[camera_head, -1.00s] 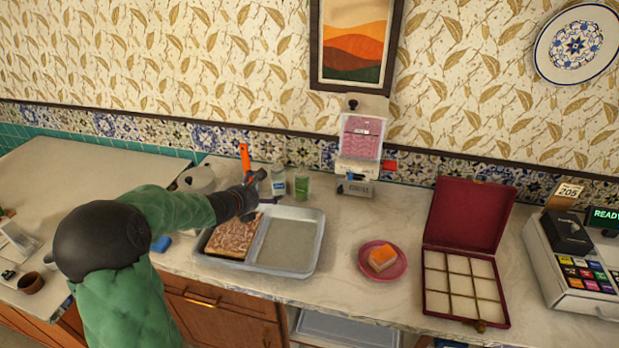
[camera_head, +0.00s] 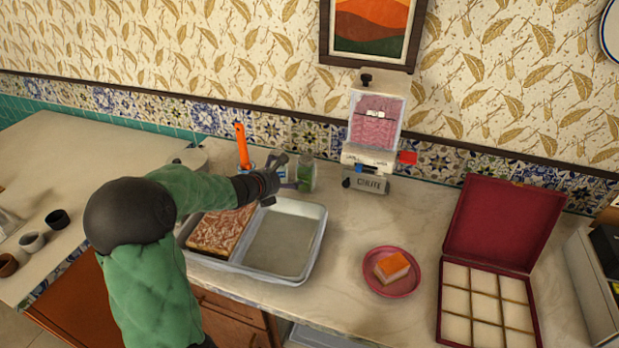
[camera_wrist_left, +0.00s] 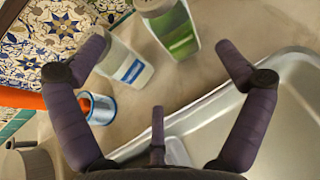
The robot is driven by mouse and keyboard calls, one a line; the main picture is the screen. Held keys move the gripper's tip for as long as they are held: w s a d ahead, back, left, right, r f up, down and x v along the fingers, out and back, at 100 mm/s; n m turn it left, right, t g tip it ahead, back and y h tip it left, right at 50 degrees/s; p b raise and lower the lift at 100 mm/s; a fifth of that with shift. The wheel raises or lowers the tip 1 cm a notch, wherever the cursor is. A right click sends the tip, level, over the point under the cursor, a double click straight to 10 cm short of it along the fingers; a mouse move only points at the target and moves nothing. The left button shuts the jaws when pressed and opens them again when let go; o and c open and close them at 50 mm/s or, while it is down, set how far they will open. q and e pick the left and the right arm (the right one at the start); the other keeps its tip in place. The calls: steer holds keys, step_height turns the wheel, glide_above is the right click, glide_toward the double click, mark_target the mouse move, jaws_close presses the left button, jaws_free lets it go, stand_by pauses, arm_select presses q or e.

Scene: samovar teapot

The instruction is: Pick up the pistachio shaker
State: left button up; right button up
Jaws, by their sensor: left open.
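A green-labelled shaker (camera_head: 306,178), likely the pistachio one, stands against the tiled wall behind the metal tray; its label is too small to read. It also shows at the top of the left wrist view (camera_wrist_left: 178,32). My left gripper (camera_head: 276,180) is open and empty, just left of it in the head view. In the left wrist view the green-labelled shaker lies beyond the spread fingers, untouched. A shaker with a blue and white label (camera_wrist_left: 126,66) stands beside it, close to the left finger. My right gripper is out of view.
A metal tray (camera_head: 318,235) holding a brown slab (camera_head: 220,232) lies in front. A can (camera_wrist_left: 98,108) with an orange-handled tool (camera_head: 242,146) stands left. A dispenser (camera_head: 372,145) stands right of the shakers. A pink plate (camera_head: 415,282) and open red box (camera_head: 500,225) are further right.

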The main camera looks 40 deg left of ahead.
mark_target(303, 169)
arm_select(q)
steer(key=b+x, duration=0.1)
steer(key=x, duration=0.4)
steer(key=shift+w+f+b, duration=0.25)
steer(key=shift+f+b, duration=0.05)
steer(key=shift+b, duration=0.05)
steer(key=shift+r+b+x, duration=0.2)
steer(key=shift+b+x, duration=0.2)
steer(key=shift+x, duration=0.95)
steer(key=shift+r+b+x, duration=0.15)
steer(key=shift+b+x, duration=0.25)
steer(key=shift+x, duration=1)
steer(key=shift+w+d, duration=0.15)
steer(key=shift+w, duration=0.05)
steer(key=c, duration=1.3)
steer(key=shift+c, duration=0.3)
steer(key=shift+r, duration=0.15)
